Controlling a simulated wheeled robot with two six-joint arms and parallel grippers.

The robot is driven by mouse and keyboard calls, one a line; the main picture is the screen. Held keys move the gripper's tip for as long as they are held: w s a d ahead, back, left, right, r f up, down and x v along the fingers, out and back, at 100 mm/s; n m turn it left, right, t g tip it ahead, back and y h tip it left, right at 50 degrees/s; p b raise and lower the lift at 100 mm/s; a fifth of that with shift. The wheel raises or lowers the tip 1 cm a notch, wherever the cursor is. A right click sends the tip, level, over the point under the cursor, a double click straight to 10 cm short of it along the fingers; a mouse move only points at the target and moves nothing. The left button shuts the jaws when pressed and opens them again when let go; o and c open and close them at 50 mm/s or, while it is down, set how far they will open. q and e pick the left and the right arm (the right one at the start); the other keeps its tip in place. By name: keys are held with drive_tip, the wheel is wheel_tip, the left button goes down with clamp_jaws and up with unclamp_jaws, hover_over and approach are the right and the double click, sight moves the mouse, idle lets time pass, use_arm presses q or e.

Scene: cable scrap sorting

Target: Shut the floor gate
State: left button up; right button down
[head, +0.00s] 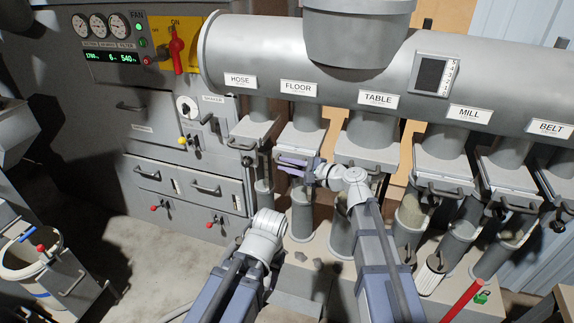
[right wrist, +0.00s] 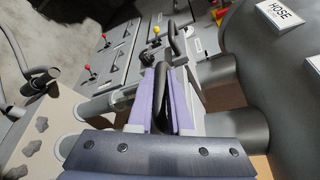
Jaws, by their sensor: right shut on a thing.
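The floor gate (head: 299,141) is the grey slide plate on the pipe below the FLOOR label (head: 298,88). My right gripper (head: 290,166), with purple fingers, is at its front edge. In the right wrist view the fingers (right wrist: 162,95) are closed around a dark bar handle (right wrist: 161,80), the gate's handle. The fingers partly cover the handle in the head view, and I cannot tell exactly how far the plate stands out. My left arm shows at bottom centre; its gripper is not visible.
The hose gate (head: 252,130) is close on the left and the table gate (head: 368,152) on the right. The mill gate (head: 443,178) and belt gate (head: 560,186) lie farther right. A control panel (head: 114,54) with drawers stands at left. Grey lumps lie on the ledge (head: 316,250) below.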

sight(291, 156)
drive_tip(key=w, duration=0.2)
drive_tip(key=w+d, duration=0.1)
drive_tip(key=w, duration=0.1)
drive_tip(key=shift+d, duration=0.15)
drive_tip(key=shift+s, duration=0.1)
drive_tip(key=c, duration=0.8)
unclamp_jaws()
drive_tip(key=shift+c, duration=0.2)
drive_tip(key=p+v, duration=0.1)
drive_tip(key=v, duration=0.6)
drive_tip(key=shift+s+d+p, duration=0.25)
drive_tip(key=shift+p, duration=0.1)
drive_tip(key=shift+r, duration=0.1)
